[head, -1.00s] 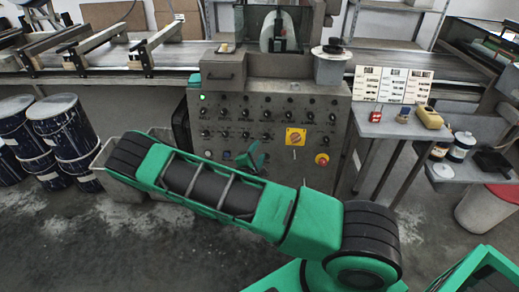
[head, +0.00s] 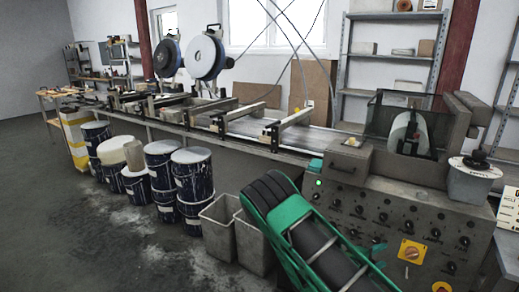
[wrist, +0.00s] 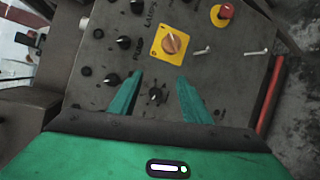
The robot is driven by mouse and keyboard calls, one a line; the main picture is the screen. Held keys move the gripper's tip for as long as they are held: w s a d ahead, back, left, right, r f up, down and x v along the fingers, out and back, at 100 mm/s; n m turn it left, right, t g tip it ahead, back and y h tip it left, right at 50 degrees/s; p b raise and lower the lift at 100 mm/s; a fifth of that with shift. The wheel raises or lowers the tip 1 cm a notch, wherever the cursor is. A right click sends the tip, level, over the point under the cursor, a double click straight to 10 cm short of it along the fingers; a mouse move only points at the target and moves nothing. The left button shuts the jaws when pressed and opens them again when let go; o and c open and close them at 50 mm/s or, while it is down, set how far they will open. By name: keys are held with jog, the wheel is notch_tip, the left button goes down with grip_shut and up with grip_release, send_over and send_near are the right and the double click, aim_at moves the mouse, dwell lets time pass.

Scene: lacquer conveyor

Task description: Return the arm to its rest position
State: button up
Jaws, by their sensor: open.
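My arm, green with dark ribbed joints, rises from the lower right of the head view in front of the grey control panel (head: 400,215). A yellow plate with an orange rotary switch (wrist: 174,42) lies beyond the fingertips. I cannot tell how far the fingertips are from the panel.
A red emergency button (wrist: 222,14) sits at the top right of the wrist view. Grey bins (head: 222,228) stand left of the panel, close to my arm in the picture. Several dark blue drums (head: 190,185) line the conveyor (head: 250,145). The floor at left is clear.

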jog(key=s+d+r+m+g+y, duration=0.2)
jog(key=s+d+r+m+g, duration=0.1)
jog(key=s+r+m+g, duration=0.4)
jog(key=s+d+r+m+g+y, duration=0.25)
jog(key=s+d+r+m, duration=0.2)
jog(key=s, duration=0.45)
jog(key=s+a+r+m+y, duration=0.1)
jog(key=s+a+r+y, duration=0.2)
jog(key=s, duration=0.4)
jog(key=s+a+r+m+t+y, duration=0.1)
jog(key=s+a+r+m+y, duration=0.1)
jog(key=s+a+r+y, duration=0.1)
jog(key=s+a+r+m+y, duration=0.1)
jog(key=s+a+r+y, duration=0.2)
jog(key=s, duration=0.7)
notch_tip(320, 180, up, 4)
jog(key=shift+s+a+r+m, duration=0.1)
jog(key=shift+s+a+m, duration=0.25)
jog(key=shift+a, duration=0.7)
jog(key=shift+t, duration=0.25)
jog(key=shift+w+f, duration=0.25)
jog(key=shift+w, duration=0.4)
